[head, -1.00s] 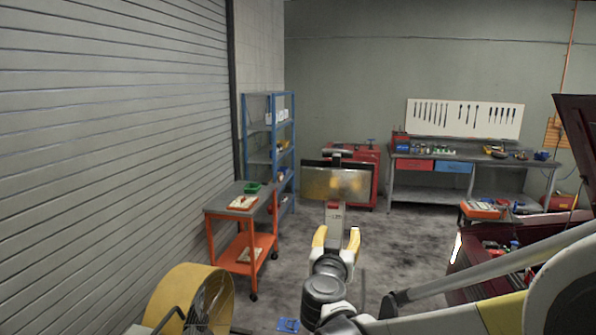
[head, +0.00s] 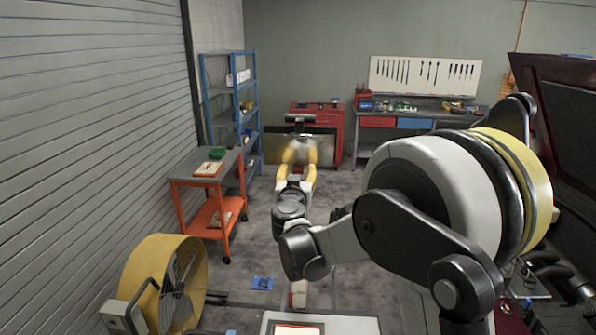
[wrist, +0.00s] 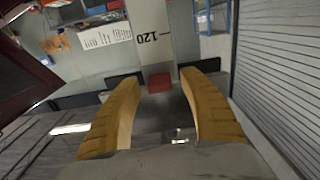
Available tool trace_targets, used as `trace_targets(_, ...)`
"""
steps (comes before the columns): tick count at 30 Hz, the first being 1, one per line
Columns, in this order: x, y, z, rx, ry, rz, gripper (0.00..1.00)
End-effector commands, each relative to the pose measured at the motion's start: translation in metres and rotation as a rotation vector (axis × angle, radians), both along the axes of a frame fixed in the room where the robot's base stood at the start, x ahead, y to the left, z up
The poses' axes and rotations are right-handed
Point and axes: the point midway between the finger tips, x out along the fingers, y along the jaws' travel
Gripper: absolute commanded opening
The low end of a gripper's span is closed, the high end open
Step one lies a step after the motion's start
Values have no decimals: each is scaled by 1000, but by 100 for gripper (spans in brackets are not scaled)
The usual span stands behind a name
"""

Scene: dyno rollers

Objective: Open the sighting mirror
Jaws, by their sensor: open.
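The sighting mirror (head: 325,147) appears to be the wide, dark-framed reflective panel on the upright stand ahead; its middle is partly hidden by my gripper. My gripper (head: 300,156) has two yellow fingers, open and spread, in front of the panel. In the wrist view my gripper (wrist: 160,82) has a small red block (wrist: 159,82) between its fingertips, at the end of a pale column (wrist: 155,40) marked 120. A dark glossy surface (wrist: 155,120) lies between the fingers. I cannot tell whether the fingers touch anything.
An orange cart (head: 207,182) and a yellow fan (head: 150,262) stand on the left, by the roller shutter. A blue shelf (head: 229,90), red tool cabinet (head: 318,118) and workbench (head: 420,116) are behind. A dark red car with raised hood (head: 565,110) is on the right.

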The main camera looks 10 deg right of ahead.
Motion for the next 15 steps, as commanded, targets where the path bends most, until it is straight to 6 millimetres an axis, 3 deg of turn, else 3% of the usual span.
trace_targets(5,0,0,0,0,0,0,50)
trace_targets(6,0,0,0,0,0,0,46)
trace_targets(11,0,0,0,0,0,0,0)
trace_targets(15,0,0,0,0,0,0,0)
